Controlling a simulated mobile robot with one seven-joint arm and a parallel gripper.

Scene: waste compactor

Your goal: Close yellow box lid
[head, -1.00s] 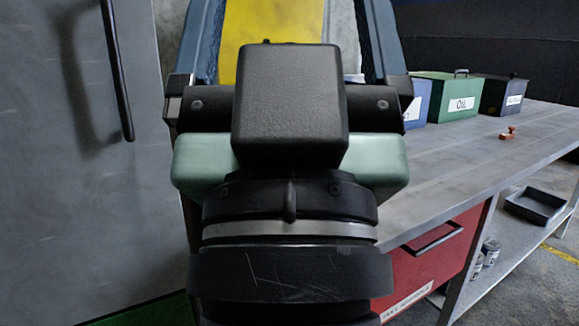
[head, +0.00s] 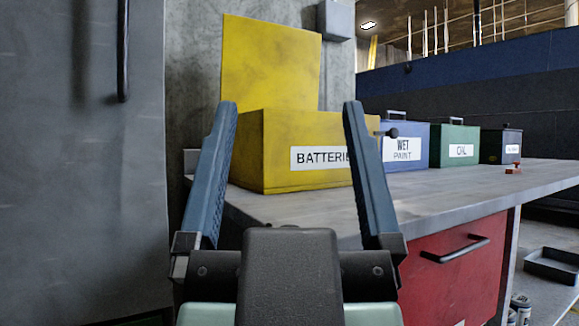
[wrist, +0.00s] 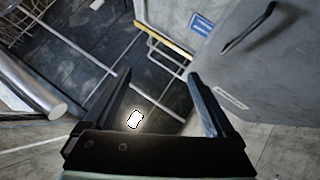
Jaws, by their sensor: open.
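The yellow box (head: 275,150), labelled BATTERIES, stands on the workbench in the head view. Its yellow lid (head: 270,65) is up, standing nearly upright at the back of the box. My gripper (head: 287,115) is open and empty, with its two blue-grey fingers framing the box from the near side. The right finger covers the end of the label. I cannot tell how far the fingertips are from the box. In the wrist view my gripper (wrist: 160,90) is open with nothing between the fingers, and the yellow box does not show.
A blue wet paint box (head: 408,148), a green oil box (head: 455,148) and a dark box (head: 500,147) stand right of the yellow box. A small red object (head: 512,168) lies on the workbench (head: 440,188). A grey cabinet (head: 80,180) stands close on the left.

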